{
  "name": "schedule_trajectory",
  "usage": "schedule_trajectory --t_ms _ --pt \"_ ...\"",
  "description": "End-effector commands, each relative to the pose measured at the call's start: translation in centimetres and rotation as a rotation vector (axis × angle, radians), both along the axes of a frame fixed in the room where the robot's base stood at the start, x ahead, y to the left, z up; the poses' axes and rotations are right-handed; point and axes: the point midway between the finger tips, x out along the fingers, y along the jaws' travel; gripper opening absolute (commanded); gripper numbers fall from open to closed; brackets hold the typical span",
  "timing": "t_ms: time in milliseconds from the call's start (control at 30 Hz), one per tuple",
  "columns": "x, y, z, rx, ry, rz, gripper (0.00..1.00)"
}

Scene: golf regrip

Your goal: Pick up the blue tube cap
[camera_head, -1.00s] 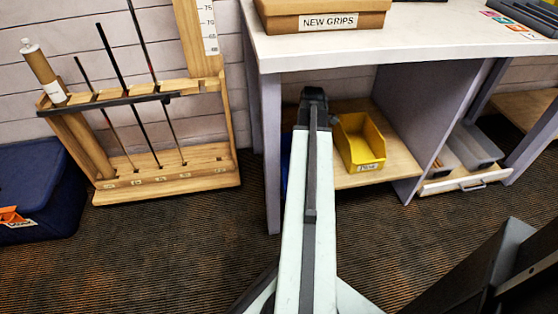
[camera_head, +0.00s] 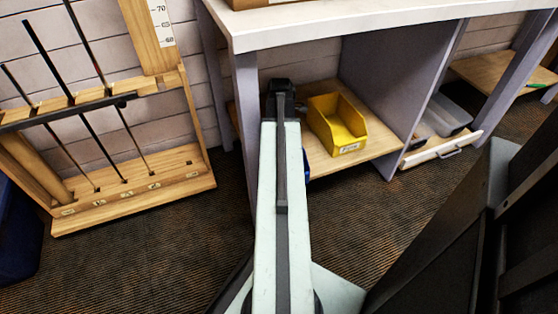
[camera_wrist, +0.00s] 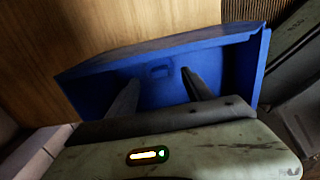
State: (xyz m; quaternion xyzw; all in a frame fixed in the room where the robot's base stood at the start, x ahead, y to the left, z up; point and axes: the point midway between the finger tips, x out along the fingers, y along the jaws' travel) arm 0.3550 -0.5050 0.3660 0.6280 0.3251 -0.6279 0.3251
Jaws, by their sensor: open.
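In the wrist view a blue open bin (camera_wrist: 232,72) lies ahead against a wooden surface. My gripper (camera_wrist: 160,78) is open, its two dark fingers reaching over the bin's near side with a gap between them. A small blue shape (camera_wrist: 160,71) shows inside the bin, just beyond the fingertips. It is the same blue as the bin, and I cannot tell whether it is the tube cap. In the head view only a sliver of blue (camera_head: 306,165) shows beside my arm on the shelf; my gripper is hidden there.
A yellow bin (camera_head: 337,124) stands on the wooden lower shelf (camera_head: 375,145), right of my arm. The white bench top (camera_head: 340,22) hangs above, with a grey divider (camera_head: 385,85) to the right. A wooden club rack (camera_head: 150,192) stands at left. The carpet between is clear.

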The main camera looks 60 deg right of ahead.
Motion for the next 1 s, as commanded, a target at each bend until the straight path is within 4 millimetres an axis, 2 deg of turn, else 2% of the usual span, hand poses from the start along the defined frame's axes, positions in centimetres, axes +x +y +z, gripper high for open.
schedule_trajectory --t_ms 33,100,233,433,467,500,600,1000 --pt "0.1 0.2 -1.7 0.0 0.0 0.001 0.59" --pt "0.3 0.4 -3.0 0.0 0.0 0.0 0.59" --pt "0.2 0.4 -4.4 0.0 0.0 0.0 0.59" --pt "0.3 0.4 -4.0 0.0 0.0 0.001 0.59" --pt "0.3 0.4 -4.0 0.0 0.0 0.001 0.56" --pt "0.3 0.4 -4.0 0.0 0.0 0.001 0.45" --pt "0.3 0.4 -4.0 0.0 0.0 0.001 0.22" --pt "0.3 0.4 -3.6 0.0 0.0 0.002 0.22"
